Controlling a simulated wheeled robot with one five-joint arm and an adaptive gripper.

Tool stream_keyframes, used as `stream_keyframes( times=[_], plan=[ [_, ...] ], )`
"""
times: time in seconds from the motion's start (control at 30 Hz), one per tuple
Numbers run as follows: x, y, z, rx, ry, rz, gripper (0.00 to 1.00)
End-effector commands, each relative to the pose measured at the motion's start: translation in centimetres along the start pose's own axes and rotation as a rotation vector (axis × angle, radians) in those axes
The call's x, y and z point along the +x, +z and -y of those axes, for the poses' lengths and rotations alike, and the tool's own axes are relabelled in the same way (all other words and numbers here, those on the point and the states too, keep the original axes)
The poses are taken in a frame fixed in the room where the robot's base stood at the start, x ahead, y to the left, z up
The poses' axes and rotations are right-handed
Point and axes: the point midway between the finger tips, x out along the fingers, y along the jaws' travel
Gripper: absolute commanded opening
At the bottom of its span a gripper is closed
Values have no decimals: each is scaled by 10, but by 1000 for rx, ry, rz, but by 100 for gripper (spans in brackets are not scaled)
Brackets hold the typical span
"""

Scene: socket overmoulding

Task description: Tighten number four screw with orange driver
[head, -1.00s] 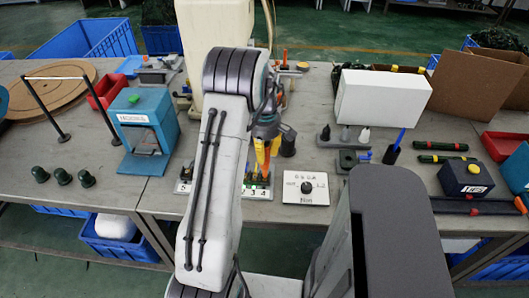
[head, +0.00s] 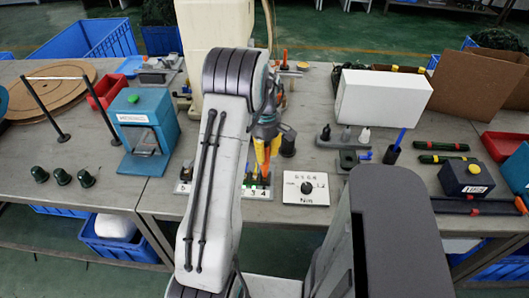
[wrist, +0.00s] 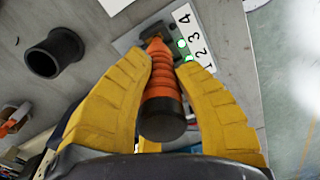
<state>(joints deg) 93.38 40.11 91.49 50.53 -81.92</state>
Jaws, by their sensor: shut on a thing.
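The orange driver (wrist: 163,95) has a ribbed handle with a dark end cap, which faces the wrist camera. My gripper (wrist: 168,66) has yellow fingers shut on the handle, one on each side. The driver's far end points down at the screw block, beside the number 4 on the white number strip (wrist: 194,38). The screw under it is hidden, so I cannot tell whether the tip touches it. Green rings show beside the strip. In the head view my gripper (head: 265,160) is over the numbered block, partly behind my arm; the 4 label (head: 264,194) shows below it.
A dark hollow cylinder (wrist: 55,53) stands near the gripper. A white dial panel (head: 306,188) lies to the right of the block. A teal press-like box (head: 146,130) is to the left. Tools stand behind the gripper. The bench's front edge is close.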

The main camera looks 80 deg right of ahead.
Motion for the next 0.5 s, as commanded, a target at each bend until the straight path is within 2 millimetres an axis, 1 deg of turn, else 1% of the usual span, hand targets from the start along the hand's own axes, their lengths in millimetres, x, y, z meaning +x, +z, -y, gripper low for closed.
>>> stream_keyframes(
  times=[0.5],
  plan=[
    [6, 0, 0, 0, 1, 0, 0]
  ],
)
